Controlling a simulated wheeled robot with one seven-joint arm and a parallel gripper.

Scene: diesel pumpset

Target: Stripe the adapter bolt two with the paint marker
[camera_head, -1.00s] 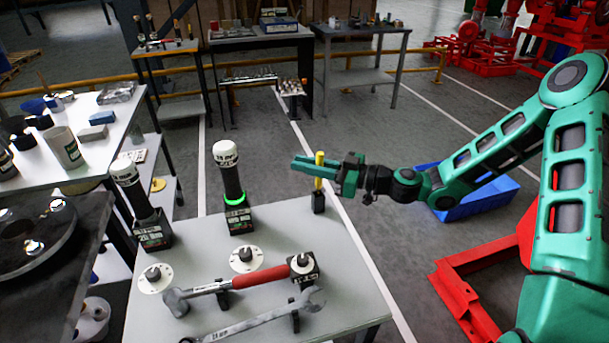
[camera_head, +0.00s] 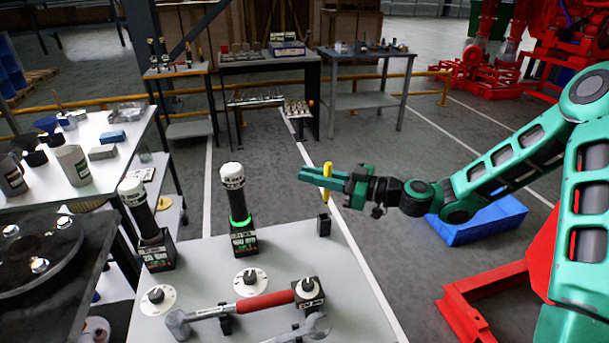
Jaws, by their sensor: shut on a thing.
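My gripper (camera_head: 312,176) is shut on a yellow paint marker (camera_head: 327,172), which it holds upright. The marker is in the air just above a small black holder (camera_head: 323,226) at the back right corner of the grey bench, with a visible gap between them. A dark round plate (camera_head: 30,252) lies on the dark table at the left edge, far from my gripper. Shiny bolts (camera_head: 64,222) sit on it, including one at the front (camera_head: 39,265). I cannot tell which is adapter bolt two.
The grey bench (camera_head: 205,262) carries two black tools with white caps (camera_head: 232,176), a red-handled hammer (camera_head: 262,302), a wrench (camera_head: 312,328) and white dials (camera_head: 250,281). A white table (camera_head: 95,181) stands behind the dark one. A blue bin (camera_head: 480,225) and red frame (camera_head: 478,307) are at right.

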